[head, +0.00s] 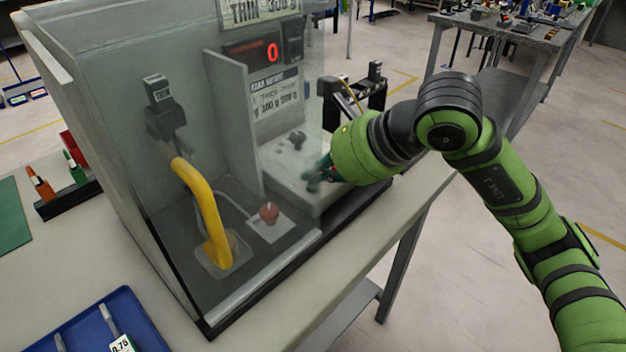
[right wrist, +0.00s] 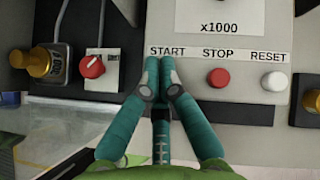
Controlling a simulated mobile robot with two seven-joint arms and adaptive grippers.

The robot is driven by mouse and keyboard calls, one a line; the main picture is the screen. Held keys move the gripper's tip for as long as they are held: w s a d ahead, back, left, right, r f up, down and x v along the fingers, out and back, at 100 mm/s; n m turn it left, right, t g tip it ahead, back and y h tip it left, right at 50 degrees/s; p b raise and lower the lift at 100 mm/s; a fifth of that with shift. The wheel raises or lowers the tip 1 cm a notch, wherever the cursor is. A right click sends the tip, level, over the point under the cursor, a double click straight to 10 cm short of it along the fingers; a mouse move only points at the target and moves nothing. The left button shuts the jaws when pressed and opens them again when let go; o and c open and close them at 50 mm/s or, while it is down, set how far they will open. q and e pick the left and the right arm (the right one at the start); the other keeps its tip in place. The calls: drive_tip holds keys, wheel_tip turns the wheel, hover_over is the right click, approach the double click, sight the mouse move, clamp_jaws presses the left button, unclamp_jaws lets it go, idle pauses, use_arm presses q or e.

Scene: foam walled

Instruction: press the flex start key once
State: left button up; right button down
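In the right wrist view a pale control panel (right wrist: 235,90) carries the printed words START (right wrist: 167,51), STOP and RESET in a row. A red STOP button (right wrist: 218,77) and a white RESET button (right wrist: 274,81) show under their words. My right gripper (right wrist: 159,66) has its two teal fingers together, with the tips just below the word START. The fingers hide whatever key is there, and I cannot tell whether they touch it. In the head view my right gripper (head: 318,175) is at the right side of the clear-walled machine. My left gripper is not in view.
Another brass knob (right wrist: 312,101) is at the right edge. The machine's display (head: 272,52) reads 0. A blue tray (head: 110,325) lies at the front left.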

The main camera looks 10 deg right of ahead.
drive_tip(key=shift+r+p, duration=0.4)
drive_tip(key=shift+r, duration=0.4)
